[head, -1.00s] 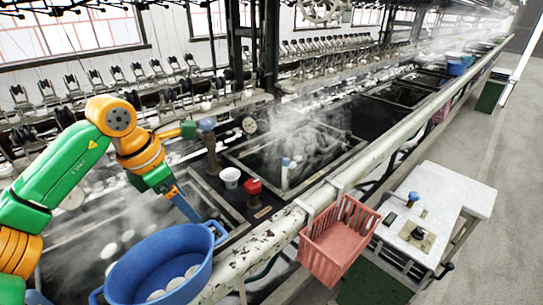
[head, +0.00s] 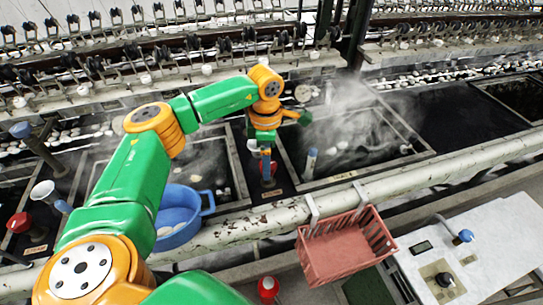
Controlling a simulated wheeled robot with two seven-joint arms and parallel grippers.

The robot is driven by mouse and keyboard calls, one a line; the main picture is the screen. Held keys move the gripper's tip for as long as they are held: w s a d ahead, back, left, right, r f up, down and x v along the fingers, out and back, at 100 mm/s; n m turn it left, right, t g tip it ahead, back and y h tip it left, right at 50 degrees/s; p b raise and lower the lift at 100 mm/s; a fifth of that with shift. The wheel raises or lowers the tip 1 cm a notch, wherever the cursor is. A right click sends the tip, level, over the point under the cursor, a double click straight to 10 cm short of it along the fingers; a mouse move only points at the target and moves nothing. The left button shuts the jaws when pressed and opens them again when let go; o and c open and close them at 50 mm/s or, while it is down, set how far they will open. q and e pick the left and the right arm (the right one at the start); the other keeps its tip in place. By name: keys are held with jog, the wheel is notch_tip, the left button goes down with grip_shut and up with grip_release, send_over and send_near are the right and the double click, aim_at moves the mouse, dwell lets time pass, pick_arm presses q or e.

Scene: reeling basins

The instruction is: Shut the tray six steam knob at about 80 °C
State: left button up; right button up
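My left gripper (head: 265,166) points down at the front left corner of the steaming basin (head: 345,181). My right gripper is not in view.
Another red knob (head: 19,222) and a white funnel (head: 42,190) stand at the far left. A blue tub (head: 180,212) sits left of the gripper. A pipe rail (head: 240,228) crosses in front, with a red basket (head: 345,248) hung on it. A white-topped cart (head: 470,262) stands front right.

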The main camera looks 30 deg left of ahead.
pick_arm(q)
jog(key=shift+w+f, duration=0.1)
jog(key=shift+f, duration=0.35)
jog(key=shift+w+d+f, duration=0.25)
jog(key=shift+d, duration=0.05)
jog(key=shift+s+a, duration=0.1)
grip_shut()
jog(key=m+b, duration=0.1)
jog(key=m, duration=0.3)
jog(key=shift+m, duration=0.3)
jog(key=m, duration=0.4)
jog(key=shift+s+b, duration=0.1)
jog(key=shift+b, duration=0.3)
jog(key=shift+m, duration=0.4)
